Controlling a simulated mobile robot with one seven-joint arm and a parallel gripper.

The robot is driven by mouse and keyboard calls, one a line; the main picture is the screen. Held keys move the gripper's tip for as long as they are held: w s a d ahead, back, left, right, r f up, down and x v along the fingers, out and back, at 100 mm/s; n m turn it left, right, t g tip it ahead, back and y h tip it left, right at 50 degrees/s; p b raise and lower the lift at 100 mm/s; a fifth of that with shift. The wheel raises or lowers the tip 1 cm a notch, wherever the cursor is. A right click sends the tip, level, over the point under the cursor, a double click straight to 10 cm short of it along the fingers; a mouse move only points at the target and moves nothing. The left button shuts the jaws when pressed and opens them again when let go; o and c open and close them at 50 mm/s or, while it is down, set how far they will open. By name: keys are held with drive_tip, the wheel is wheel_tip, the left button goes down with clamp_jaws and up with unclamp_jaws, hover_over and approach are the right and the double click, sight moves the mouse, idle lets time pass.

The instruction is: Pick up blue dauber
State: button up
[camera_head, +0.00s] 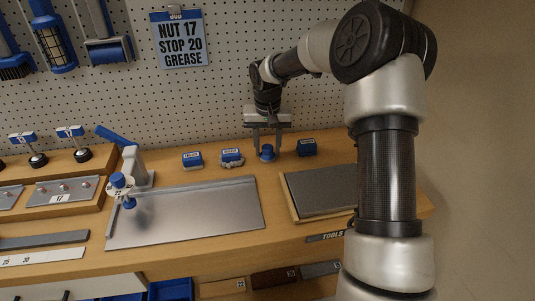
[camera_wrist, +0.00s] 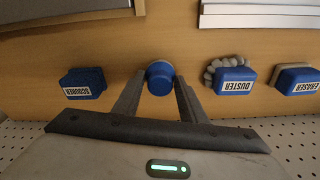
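The blue dauber (camera_head: 267,153) is a small round blue knob standing on the wooden bench near the pegboard. My gripper (camera_head: 267,148) points down at it with its two fingers spread, one on each side. In the wrist view, the dauber (camera_wrist: 160,79) shows between the fingertips of my gripper (camera_wrist: 159,88). The fingers look apart from it, with narrow gaps. A pale edge shows behind its blue top; the rest of its lower part is hidden.
A duster (camera_head: 231,157) and an eraser (camera_head: 193,160) stand to the left. A grey panel (camera_head: 320,190) and a metal sheet (camera_head: 190,213) lie in front. The pegboard (camera_head: 225,100) rises close behind.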

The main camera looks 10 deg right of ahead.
sight(267, 147)
drive_tip(key=shift+r, duration=0.15)
wheel_tip(267, 147, up, 10)
drive_tip(key=shift+f+p, duration=0.1)
drive_tip(key=shift+p, duration=0.8)
